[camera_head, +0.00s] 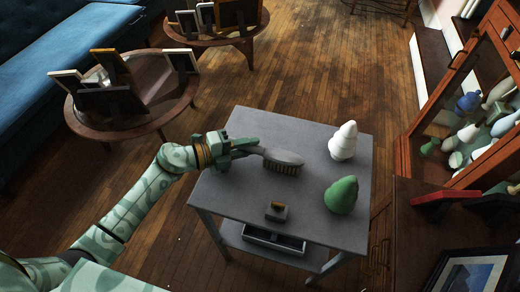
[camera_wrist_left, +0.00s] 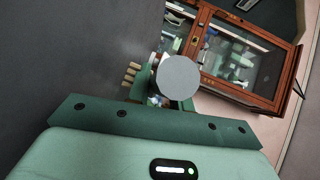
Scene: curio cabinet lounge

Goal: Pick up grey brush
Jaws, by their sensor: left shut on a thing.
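The grey brush (camera_head: 284,156) has a rounded grey back and tan bristles pointing down, over the rear middle of the grey table (camera_head: 240,192). My left gripper (camera_head: 248,149) comes in from the left and is shut on the handle of the brush. I cannot tell whether the bristles touch the tabletop. In the left wrist view, the round grey end of the brush (camera_wrist_left: 178,77) faces the camera between the green fingers, with bristles showing to its left. My right gripper is not in view.
A white figure (camera_head: 343,141) and a green pear-shaped object (camera_head: 341,195) stand right of the brush. A red-framed cabinet (camera_head: 450,110) stands at right. Round tables with picture frames (camera_head: 112,100) stand back left.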

